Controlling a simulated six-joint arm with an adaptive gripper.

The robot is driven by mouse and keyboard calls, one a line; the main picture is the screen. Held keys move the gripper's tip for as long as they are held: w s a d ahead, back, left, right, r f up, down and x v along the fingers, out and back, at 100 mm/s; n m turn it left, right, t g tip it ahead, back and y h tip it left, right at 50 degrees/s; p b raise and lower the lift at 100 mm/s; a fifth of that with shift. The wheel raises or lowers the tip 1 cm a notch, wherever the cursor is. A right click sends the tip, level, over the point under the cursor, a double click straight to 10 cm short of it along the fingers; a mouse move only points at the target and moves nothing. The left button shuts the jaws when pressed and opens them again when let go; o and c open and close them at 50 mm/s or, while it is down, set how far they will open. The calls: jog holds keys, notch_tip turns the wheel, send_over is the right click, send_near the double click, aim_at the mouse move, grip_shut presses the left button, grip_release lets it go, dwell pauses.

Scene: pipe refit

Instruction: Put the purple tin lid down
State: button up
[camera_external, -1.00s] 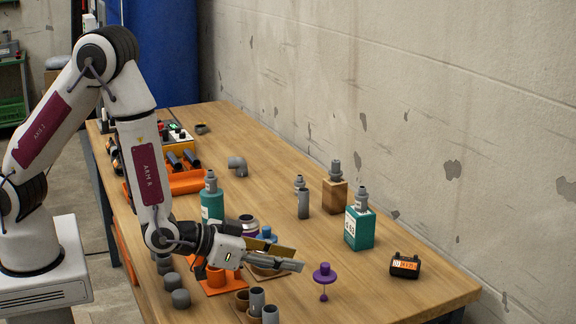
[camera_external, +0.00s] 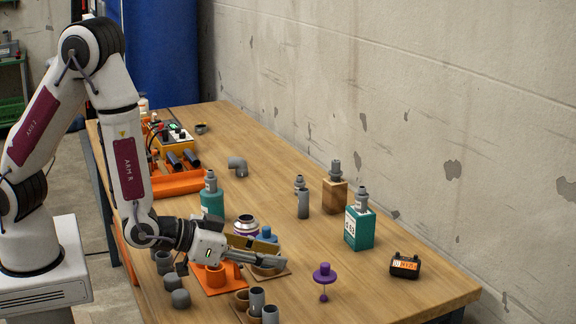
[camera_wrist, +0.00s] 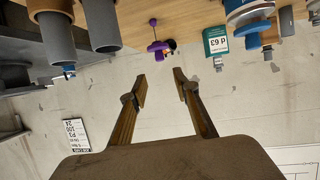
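The purple tin lid (camera_external: 324,272) is a flat disc with a knob on top, at the front right of the table. A thin stem with a small purple end shows below it. In the wrist view the lid (camera_wrist: 158,46) appears upside down, ahead of the fingers and apart from them. My gripper (camera_external: 284,261) is to the left of the lid, clear of it. Its two fingers (camera_wrist: 160,84) are spread with nothing between them. A grey and purple tin (camera_external: 245,224) stands behind the gripper, partly hidden by it.
A teal bottle (camera_external: 212,200) stands left of the tin, and a teal box-shaped bottle (camera_external: 359,231) behind the lid. A black and orange block (camera_external: 405,265) lies at right. Grey pipe pieces in a wooden holder (camera_external: 242,303) stand in front.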

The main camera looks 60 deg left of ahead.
jog(key=shift+a+r, duration=0.1)
jog(key=s+a+r+g+h, duration=0.1)
jog(key=s+a+r+g, duration=0.4)
jog(key=a+r, duration=0.65)
jog(key=s+a+r+g+y, duration=0.1)
jog(key=s+a+r, duration=0.2)
jog(key=s+a, duration=0.3)
jog(key=s+a+r+n+g+y, duration=0.1)
jog(key=s+a+r, duration=0.3)
jog(key=s, duration=1.1)
jog(key=a, duration=0.2)
jog(key=shift+s+a+n+g+y, duration=0.2)
jog(key=shift+a+n+g+y, duration=0.1)
jog(key=shift+a+g, duration=0.1)
